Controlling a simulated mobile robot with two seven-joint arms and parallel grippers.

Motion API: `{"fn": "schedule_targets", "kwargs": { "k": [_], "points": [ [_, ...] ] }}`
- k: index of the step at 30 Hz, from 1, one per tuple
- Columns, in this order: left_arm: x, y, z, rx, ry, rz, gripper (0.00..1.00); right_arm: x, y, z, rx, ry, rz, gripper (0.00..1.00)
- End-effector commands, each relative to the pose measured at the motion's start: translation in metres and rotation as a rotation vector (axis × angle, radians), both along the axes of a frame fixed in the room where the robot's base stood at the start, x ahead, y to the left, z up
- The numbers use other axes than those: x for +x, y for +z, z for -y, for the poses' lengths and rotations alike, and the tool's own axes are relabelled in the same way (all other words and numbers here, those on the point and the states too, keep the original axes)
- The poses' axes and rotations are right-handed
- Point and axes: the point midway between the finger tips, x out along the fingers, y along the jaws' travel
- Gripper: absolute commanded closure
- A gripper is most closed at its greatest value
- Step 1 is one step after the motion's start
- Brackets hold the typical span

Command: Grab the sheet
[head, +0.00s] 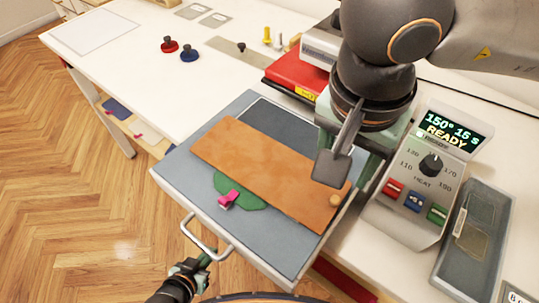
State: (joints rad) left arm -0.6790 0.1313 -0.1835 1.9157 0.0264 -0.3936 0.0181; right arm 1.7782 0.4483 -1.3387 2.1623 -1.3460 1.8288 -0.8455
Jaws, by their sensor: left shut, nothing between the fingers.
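A brown rectangular sheet (262,168) lies slantwise on the grey pull-out tray (178,172) of a press. Its right end is partly covered by a grey flat paddle-shaped piece (330,167). A round tan knob (334,200) shows at that end. A green patch (246,203) with a pink clip (228,199) shows at the sheet's front edge. My left gripper (204,262) is shut and empty, low in front of the tray, close to its metal handle (205,238); contact is unclear.
A red box (295,77) is behind. Red (169,45) and blue (189,53) knobs and a white sheet (93,33) lie on the white table, with free room between.

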Motion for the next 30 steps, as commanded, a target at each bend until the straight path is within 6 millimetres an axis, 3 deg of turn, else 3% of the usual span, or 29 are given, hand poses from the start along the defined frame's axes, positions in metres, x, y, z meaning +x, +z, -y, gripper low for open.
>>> {"fn": "schedule_targets", "kwargs": {
  "k": [4,14,21,30],
  "points": [
    [-0.002,0.001,0.0,0.0,-0.001,-0.004,1.0,0.003,-0.028,0.003,0.0,0.0,-0.004,0.43],
    [-0.002,0.005,0.0,0.0,-0.001,-0.005,1.0,0.004,-0.057,0.006,-0.001,0.001,-0.003,0.43],
    [-0.002,0.011,0.0,0.0,-0.001,-0.005,1.0,0.006,-0.091,0.011,0.0,-0.001,-0.003,0.43],
    [-0.001,0.011,0.0,0.0,-0.001,-0.003,1.0,0.007,-0.097,0.011,0.001,0.0,0.0,0.43]
  ]
}}
